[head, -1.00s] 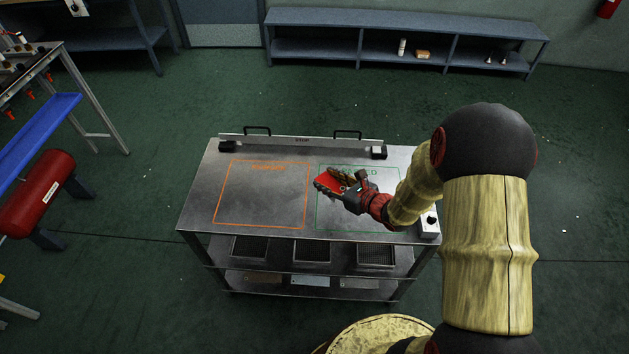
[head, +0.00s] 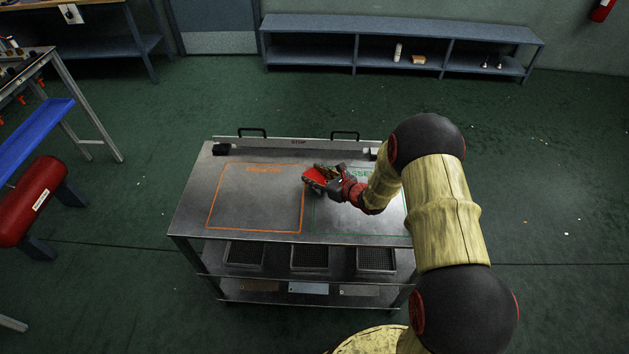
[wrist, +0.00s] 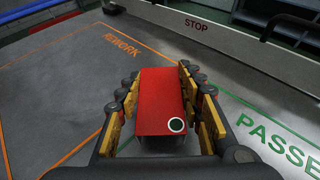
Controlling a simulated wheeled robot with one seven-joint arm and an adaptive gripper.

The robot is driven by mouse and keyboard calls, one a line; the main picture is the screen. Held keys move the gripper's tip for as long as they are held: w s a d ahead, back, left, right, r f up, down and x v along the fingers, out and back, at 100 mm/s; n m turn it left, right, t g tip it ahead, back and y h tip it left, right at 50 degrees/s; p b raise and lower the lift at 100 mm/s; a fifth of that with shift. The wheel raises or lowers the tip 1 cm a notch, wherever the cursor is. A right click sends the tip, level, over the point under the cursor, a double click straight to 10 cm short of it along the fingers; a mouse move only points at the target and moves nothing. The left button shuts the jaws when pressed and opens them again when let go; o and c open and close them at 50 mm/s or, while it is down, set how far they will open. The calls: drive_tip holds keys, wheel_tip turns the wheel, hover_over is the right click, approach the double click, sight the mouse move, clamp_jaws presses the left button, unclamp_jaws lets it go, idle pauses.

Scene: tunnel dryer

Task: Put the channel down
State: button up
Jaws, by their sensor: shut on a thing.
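The channel is a red part with a round dark hole ringed in white near one end. My gripper (head: 324,178) is shut on the channel (head: 315,176), which also shows between the yellow finger pads in the wrist view (wrist: 160,100). They are over the steel table (head: 192,207), near the left edge of the green PASSED outline (head: 316,215) and beside the orange REWORK outline (head: 232,231). I cannot tell whether the channel touches the table top. Its underside is hidden.
A raised STOP bar (head: 290,142) with two black handles runs along the table's back edge. The REWORK area is bare. Dark mesh trays (head: 310,257) sit on the shelf below.

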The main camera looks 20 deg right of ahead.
drive_tip(key=shift+f, duration=0.75)
drive_tip(key=o, duration=1.4)
drive_tip(key=shift+f, duration=0.1)
